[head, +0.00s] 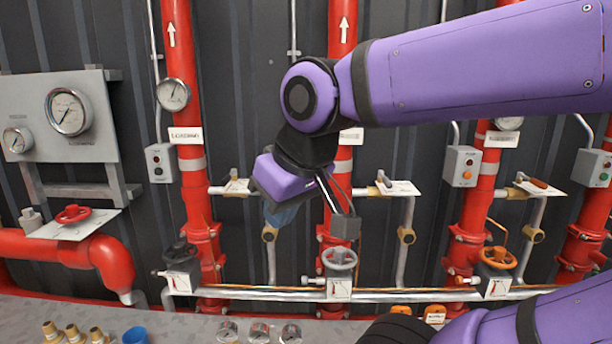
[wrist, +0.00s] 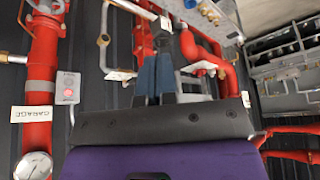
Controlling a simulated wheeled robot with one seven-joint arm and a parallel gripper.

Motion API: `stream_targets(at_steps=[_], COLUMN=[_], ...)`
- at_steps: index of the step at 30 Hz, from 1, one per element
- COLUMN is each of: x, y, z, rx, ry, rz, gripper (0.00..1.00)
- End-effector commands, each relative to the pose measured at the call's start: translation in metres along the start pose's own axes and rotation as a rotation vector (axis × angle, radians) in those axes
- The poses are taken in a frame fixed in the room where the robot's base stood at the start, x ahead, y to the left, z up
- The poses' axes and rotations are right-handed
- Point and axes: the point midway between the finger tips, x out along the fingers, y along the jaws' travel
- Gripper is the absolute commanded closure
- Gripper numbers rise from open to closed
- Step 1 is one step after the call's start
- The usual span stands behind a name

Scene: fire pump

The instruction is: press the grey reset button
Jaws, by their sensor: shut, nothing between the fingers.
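I cannot make out a button that is clearly the grey reset button. A small grey control box (head: 160,163) with buttons is beside the left red riser in the head view. Two similar boxes (head: 462,166) (head: 597,168) are at the right, with orange and green buttons. The wrist view shows a grey box (wrist: 68,88) with a red spot beside a riser labelled GARAGE. My gripper (head: 280,216) is shut and empty, its blue fingers pointing down left of the middle riser. The fingers (wrist: 156,72) also show in the wrist view. My arm hides part of the middle riser.
Red risers carry gauges (head: 173,94) and white signs. A grey gauge panel (head: 85,115) and red handwheel (head: 73,214) are at left. A horizontal silver pipe (head: 255,294) and valve wheels (head: 340,259) lie low in front. Loose fittings and a blue cup (head: 135,336) are on the bench.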

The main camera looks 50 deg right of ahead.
Motion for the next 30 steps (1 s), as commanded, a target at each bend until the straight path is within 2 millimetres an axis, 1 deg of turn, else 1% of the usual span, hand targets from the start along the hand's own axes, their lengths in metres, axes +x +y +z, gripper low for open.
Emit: stream_targets(at_steps=[5, 8, 11, 15, 17, 19, 23, 25, 26, 27, 29, 30], x=[0.005, 0.015, 0.030, 0.051, 0.059, 0.069, 0.087, 0.098, 0.103, 0.110, 0.121, 0.129], y=[-0.002, -0.006, -0.012, -0.019, -0.018, -0.015, 0.004, 0.020, 0.029, 0.043, 0.066, 0.084], z=[-0.001, -0.004, -0.011, -0.031, -0.043, -0.059, -0.093, -0.112, -0.119, -0.129, -0.143, -0.151], rx=[0.032, 0.113, 0.247, 0.485, 0.592, 0.720, 0.966, 1.100, 1.158, 1.236, 1.351, 1.427], ry=[-0.028, -0.086, -0.168, -0.266, -0.290, -0.306, -0.292, -0.262, -0.243, -0.215, -0.160, -0.115], rz=[-0.027, -0.097, -0.210, -0.404, -0.488, -0.584, -0.754, -0.838, -0.873, -0.918, -0.978, -1.015], gripper=[1.00, 1.00, 1.00, 1.00, 1.00, 1.00, 1.00, 1.00, 1.00, 1.00, 1.00, 1.00])
